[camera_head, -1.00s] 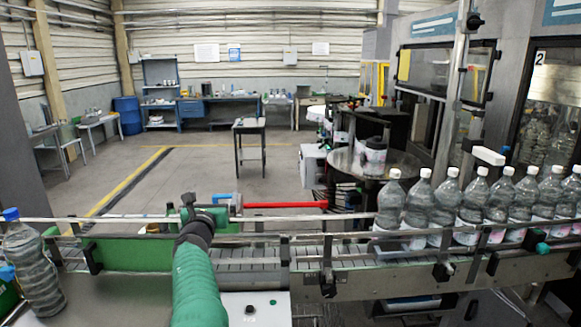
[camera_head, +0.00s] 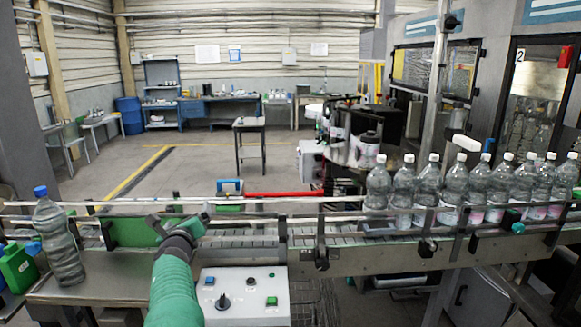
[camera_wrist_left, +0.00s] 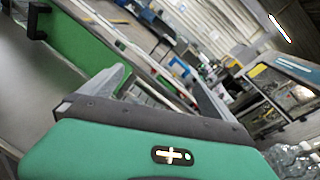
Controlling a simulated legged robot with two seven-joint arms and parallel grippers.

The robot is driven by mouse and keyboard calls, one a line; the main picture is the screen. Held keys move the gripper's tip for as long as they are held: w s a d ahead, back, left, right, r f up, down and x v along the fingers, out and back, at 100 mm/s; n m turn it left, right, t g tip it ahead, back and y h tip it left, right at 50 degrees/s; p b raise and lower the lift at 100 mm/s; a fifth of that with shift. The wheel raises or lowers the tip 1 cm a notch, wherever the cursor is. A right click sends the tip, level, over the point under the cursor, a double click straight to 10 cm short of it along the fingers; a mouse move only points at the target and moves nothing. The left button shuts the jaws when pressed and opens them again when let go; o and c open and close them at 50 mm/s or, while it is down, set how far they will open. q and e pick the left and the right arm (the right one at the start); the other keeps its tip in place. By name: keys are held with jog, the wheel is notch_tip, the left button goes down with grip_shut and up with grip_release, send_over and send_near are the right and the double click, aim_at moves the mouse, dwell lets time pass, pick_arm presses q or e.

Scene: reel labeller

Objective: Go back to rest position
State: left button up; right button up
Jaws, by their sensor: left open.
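My left gripper (camera_head: 178,222) is in the lower middle of the head view, at the end of a green arm sleeve. It is over the near side of the conveyor, close to the green guide panel. In the left wrist view its two grey fingers (camera_wrist_left: 150,92) are spread wide with nothing between them. My right gripper does not show in either view.
The conveyor (camera_head: 262,242) crosses in front of me, with guide rails. Several water bottles (camera_head: 425,190) stand in a row on its right. A single blue-capped bottle (camera_head: 58,240) stands at the left. A control box (camera_head: 243,297) sits below the belt. Green panel (camera_head: 140,231).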

pick_arm(q)
jog(key=s+a+f+n+g+b, duration=0.2)
jog(key=s+a+f+n+g, duration=0.1)
jog(key=s+f+n, duration=0.5)
jog(key=s+a+f+n+g+b, duration=0.25)
jog(key=s+f+n, duration=0.35)
jog(key=f, duration=0.4)
jog(key=s+d+f+n+g+h+b, duration=0.1)
jog(key=s+d+f+n, duration=0.3)
jog(key=s, duration=0.6)
jog(key=s+d+f+n+g+h+b, duration=0.1)
jog(key=s+d+f+n+g, duration=0.3)
jog(key=s+f, duration=0.4)
jog(key=s+d+f+n+g+h+b, duration=0.1)
jog(key=s+d+f+n, duration=0.5)
jog(key=s, duration=0.8)
jog(key=shift+d+f+n+g+b, duration=0.2)
jog(key=shift+f+n+g+b, duration=0.25)
jog(key=shift+g, duration=0.5)
